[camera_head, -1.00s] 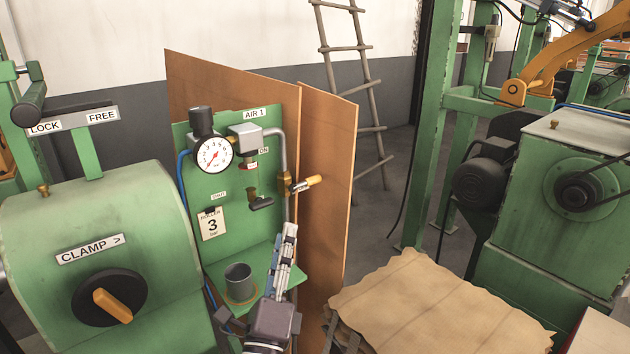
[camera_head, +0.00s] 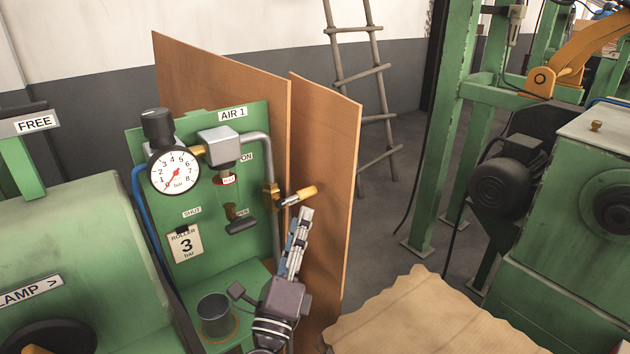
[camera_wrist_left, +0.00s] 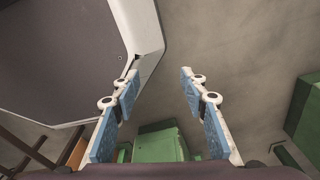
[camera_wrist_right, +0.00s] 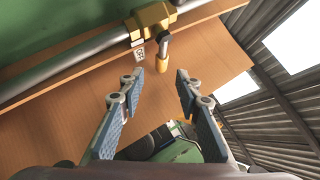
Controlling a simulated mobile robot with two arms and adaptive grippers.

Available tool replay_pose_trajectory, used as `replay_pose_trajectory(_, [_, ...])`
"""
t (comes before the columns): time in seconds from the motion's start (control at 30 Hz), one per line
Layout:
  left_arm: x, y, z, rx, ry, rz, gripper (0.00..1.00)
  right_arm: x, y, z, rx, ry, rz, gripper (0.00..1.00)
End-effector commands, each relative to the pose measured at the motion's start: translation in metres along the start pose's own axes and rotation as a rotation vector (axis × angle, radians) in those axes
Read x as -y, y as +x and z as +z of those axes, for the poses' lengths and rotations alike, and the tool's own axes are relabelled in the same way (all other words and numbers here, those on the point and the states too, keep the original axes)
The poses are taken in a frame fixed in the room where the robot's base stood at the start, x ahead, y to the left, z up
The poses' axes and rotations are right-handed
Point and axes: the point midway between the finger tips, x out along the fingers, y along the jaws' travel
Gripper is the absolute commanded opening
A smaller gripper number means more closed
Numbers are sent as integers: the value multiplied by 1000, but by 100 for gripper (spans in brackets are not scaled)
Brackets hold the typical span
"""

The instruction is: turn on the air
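The green air panel marked AIR 1 (camera_head: 195,130) stands left of centre in the head view. On its right pipe is a brass valve (camera_head: 270,197) with a yellow-tipped handle (camera_head: 301,195) pointing right; the handle also shows in the right wrist view (camera_wrist_right: 162,52). The dial gauge (camera_head: 174,170) has its red needle pointing down-left, near 0. My right gripper (camera_head: 304,216) is just below the handle; the right wrist view shows it open and empty (camera_wrist_right: 158,80), the handle beyond its fingertips. My left gripper (camera_wrist_left: 160,78) is open and empty, out of the head view.
A black knob (camera_head: 158,125) tops the gauge assembly. A black lever (camera_head: 241,226) sits between SHUT and OPEN labels. A grey cup (camera_head: 215,315) stands on the panel's shelf. Brown boards (camera_head: 325,170) stand behind the pipe.

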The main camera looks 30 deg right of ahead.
Motion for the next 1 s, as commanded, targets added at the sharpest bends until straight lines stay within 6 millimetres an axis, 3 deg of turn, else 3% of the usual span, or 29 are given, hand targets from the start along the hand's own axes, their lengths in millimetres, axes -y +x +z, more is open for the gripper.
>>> replay_pose_trajectory(0.17, [1,-2,0,1,0,-1,40,1,6,1,1,-1,-2,31])
replay_pose_trajectory(0.6, [10,-22,14,23,4,-11,40,2,69,1,2,-2,-3,31])
replay_pose_trajectory(1.0, [4,-23,4,8,1,-4,40,0,78,0,0,0,0,31])
